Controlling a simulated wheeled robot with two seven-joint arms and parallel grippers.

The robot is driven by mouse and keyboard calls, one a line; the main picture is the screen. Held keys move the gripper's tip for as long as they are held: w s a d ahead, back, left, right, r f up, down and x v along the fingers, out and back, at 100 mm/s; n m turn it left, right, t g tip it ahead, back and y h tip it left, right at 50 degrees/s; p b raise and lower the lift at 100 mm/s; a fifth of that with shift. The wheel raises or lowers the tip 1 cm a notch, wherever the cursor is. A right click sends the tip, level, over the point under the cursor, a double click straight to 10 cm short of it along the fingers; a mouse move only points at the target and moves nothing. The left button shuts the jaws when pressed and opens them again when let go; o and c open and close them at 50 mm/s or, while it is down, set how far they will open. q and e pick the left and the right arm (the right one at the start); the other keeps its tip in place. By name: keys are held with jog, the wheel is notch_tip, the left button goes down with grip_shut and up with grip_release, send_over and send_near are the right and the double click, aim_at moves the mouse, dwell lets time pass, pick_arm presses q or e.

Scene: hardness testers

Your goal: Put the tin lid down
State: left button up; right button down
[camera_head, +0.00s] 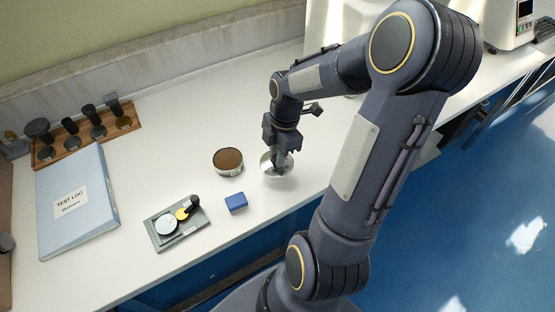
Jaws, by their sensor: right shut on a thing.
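My right gripper (276,160) points down over the white bench and is shut on the tin lid (272,169), a round silvery disc. The lid is at or just above the bench top; I cannot tell if it touches. A round open tin (228,161) with brown contents stands just left of the lid, apart from it. My left gripper is not in view.
A small blue block (236,203) and a grey tray (164,237) with small discs and a dark-handled piece lie in front. A blue TEST LOG binder (92,222) and a wooden rack (47,157) are left. The bench (170,125) behind the tin is clear.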

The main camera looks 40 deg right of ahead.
jog(key=shift+w+d+f, duration=0.3)
jog(key=shift+d+f, duration=0.05)
jog(key=shift+f, duration=0.2)
jog(key=shift+w+d+f, duration=0.1)
jog(key=shift+w+f, duration=0.05)
jog(key=shift+f, duration=1.55)
jog(key=shift+f+b, duration=0.25)
jog(key=shift+b, duration=0.05)
jog(key=c, duration=1.3)
grip_release()
jog(key=shift+r, duration=0.1)
